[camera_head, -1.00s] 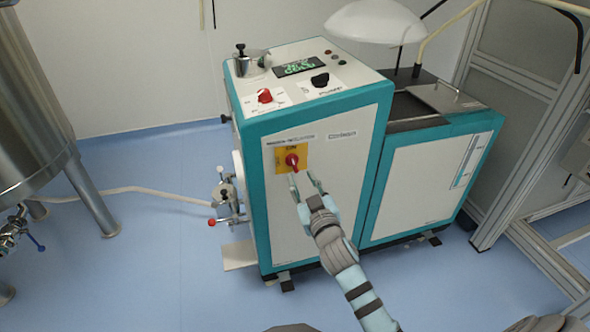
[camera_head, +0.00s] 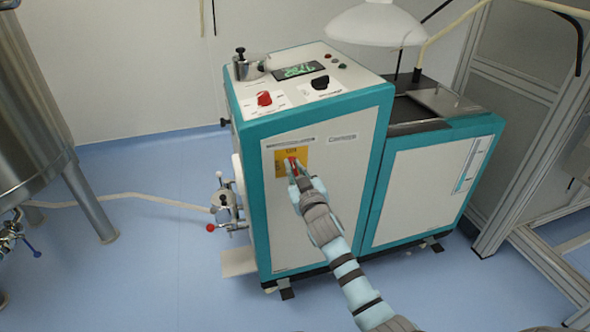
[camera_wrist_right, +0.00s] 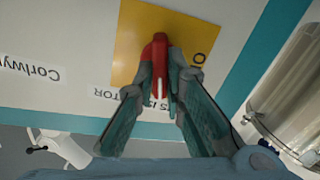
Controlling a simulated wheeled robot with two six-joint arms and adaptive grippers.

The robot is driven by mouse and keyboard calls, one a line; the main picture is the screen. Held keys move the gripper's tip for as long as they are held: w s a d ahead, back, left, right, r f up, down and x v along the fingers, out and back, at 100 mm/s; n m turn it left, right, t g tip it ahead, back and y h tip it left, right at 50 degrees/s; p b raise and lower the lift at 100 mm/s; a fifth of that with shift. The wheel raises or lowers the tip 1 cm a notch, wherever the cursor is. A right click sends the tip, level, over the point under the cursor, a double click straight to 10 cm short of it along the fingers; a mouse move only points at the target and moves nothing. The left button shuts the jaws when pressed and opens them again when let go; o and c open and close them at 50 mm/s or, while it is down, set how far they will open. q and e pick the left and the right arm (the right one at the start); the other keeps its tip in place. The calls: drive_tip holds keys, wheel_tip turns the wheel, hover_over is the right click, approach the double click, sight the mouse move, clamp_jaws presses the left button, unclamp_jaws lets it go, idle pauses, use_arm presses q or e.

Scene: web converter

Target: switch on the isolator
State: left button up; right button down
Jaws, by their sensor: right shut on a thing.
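The isolator is a red rotary handle (camera_wrist_right: 160,62) on a yellow plate (camera_wrist_right: 190,32), on the front panel of a white and teal machine. In the head view the yellow plate (camera_head: 283,165) is partly covered by my right gripper (camera_head: 296,168). In the right wrist view the gripper (camera_wrist_right: 162,88) has its two fingers on either side of the red handle, shut on it. A white mark on the handle points toward the gripper. The lettering on the plate is partly hidden by the handle and fingers. My left gripper is not in view.
The machine top carries a red knob (camera_head: 264,98), a black knob (camera_head: 320,82) and a green display (camera_head: 298,71). A steel tank (camera_head: 40,110) stands at left. A white lamp-like dome (camera_head: 378,24) hangs over the machine's right part. Blue floor (camera_head: 160,270) is clear at front left.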

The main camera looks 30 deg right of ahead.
drive_tip(key=shift+m, duration=0.5)
drive_tip(key=shift+f+m+b, duration=0.1)
drive_tip(key=shift+m+b, duration=0.4)
drive_tip(key=shift+m, duration=0.2)
drive_tip(key=shift+d+m, duration=0.1)
drive_tip(key=shift+m, duration=0.3)
drive_tip(key=c, duration=1.7)
unclamp_jaws()
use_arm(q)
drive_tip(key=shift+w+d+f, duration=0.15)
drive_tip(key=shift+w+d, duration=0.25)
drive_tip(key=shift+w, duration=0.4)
use_arm(e)
drive_tip(key=shift+o, duration=0.2)
drive_tip(key=shift+s, duration=0.1)
drive_tip(key=s+a, duration=0.2)
drive_tip(key=s, duration=0.9)
drive_tip(key=shift+s, duration=0.4)
